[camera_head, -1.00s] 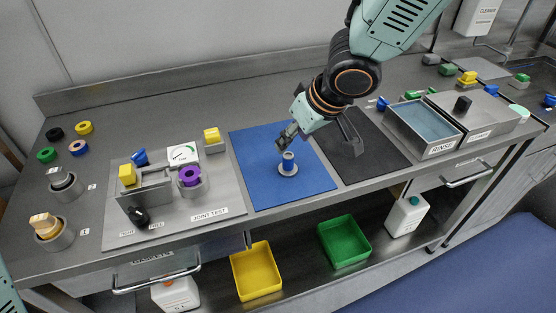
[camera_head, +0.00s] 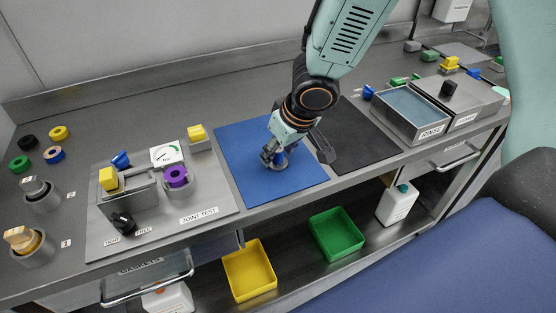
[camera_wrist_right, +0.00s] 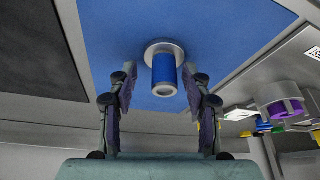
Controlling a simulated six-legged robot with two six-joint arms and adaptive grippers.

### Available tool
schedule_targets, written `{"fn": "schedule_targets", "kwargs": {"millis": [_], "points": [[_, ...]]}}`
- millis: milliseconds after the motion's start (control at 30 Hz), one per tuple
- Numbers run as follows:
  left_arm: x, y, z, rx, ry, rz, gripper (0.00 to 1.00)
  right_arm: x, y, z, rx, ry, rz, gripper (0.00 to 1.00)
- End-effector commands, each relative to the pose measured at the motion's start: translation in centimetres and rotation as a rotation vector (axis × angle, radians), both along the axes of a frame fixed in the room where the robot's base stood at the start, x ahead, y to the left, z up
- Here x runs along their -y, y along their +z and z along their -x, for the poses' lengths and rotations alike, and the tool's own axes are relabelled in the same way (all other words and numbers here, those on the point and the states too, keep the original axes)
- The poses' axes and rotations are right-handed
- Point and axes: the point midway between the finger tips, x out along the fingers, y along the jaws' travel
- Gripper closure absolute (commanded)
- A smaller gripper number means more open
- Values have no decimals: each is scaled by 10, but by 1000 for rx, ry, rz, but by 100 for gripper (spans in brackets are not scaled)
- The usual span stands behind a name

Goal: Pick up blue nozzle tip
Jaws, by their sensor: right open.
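The blue nozzle tip (camera_head: 283,162) is a short blue cylinder on a round grey flange, standing on the blue mat (camera_head: 240,150). In the right wrist view the nozzle tip (camera_wrist_right: 164,72) shows its open end toward me. My right gripper (camera_head: 273,157) is right at it in the head view and partly hides it. In the wrist view the right gripper's fingers (camera_wrist_right: 160,88) are open, one on each side of the blue cylinder, with gaps visible on both sides. My left gripper is not in view.
The joint test plate (camera_head: 150,235) with a purple ring (camera_head: 176,176) is to the left. The rinse basin (camera_head: 412,112) is to the right. Yellow (camera_head: 250,270) and green (camera_head: 337,233) bins sit below.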

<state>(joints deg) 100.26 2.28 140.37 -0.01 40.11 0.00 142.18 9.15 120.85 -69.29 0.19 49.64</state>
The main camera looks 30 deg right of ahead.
Motion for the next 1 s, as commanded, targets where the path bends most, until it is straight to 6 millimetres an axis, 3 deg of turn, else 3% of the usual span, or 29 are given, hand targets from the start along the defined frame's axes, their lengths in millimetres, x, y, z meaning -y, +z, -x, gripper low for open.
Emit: {"fn": "schedule_targets", "kwargs": {"millis": [267, 833, 1000], "points": [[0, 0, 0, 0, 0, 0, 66, -2, -3, -3, 5, -2, 1, 51], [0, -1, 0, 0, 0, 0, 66, -2, -3, -2, 4, -3, 0, 98], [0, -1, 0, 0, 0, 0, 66, -2, -3, -2, 5, -3, 0, 100]]}}
